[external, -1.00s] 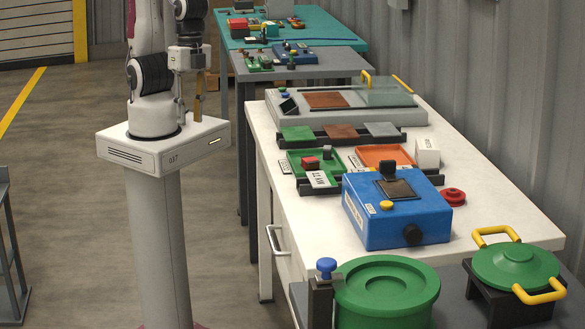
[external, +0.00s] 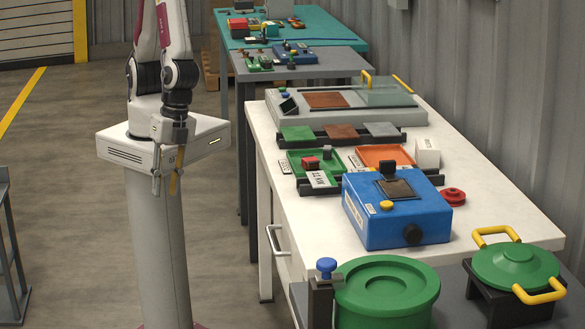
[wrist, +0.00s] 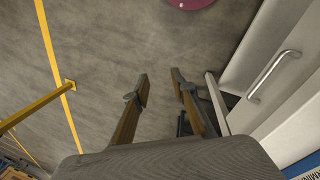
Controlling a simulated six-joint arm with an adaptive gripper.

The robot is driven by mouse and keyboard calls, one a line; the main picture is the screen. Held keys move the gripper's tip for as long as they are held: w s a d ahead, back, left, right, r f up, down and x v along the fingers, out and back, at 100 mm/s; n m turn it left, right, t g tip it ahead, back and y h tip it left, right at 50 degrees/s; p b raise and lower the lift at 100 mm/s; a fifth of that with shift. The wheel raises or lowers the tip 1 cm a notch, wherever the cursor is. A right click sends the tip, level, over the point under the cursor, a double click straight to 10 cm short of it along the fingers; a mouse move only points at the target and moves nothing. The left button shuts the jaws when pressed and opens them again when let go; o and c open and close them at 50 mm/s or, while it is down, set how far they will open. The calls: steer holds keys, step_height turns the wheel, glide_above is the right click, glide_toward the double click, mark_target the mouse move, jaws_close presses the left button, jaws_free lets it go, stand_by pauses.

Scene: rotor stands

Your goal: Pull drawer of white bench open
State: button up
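The white bench (external: 470,205) runs along the right side of the external view. A silver bar handle (external: 274,241) is on its aisle-facing side, on the drawer front, and the drawer looks closed. In the wrist view the handle (wrist: 273,76) lies to the right on the pale drawer front (wrist: 262,112). My gripper (external: 165,188) hangs in front of my pedestal, to the left of the bench and apart from the handle. In the wrist view my gripper (wrist: 161,88) has its two fingers spread, with only floor between them.
A blue box (external: 390,225), green and orange trays and a grey fixture stand on the bench top. A green round container (external: 388,300) and a green lid (external: 515,266) are at the near end. The aisle floor (external: 65,200) is clear.

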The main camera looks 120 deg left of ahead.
steer(key=w+d+f, duration=0.1)
steer(key=d+f, duration=0.3)
steer(key=f, duration=0.4)
steer(key=m+t+y, duration=0.5)
steer(key=t+y, duration=0.7)
steer(key=y, duration=0.1)
glide_toward(272, 239)
steer(key=x, duration=0.2)
steer(key=shift+a+f, duration=0.1)
steer(key=shift+f, duration=0.2)
steer(key=shift+w+a, duration=0.1)
steer(key=shift+w, duration=0.05)
steer(key=shift+x, duration=3.75)
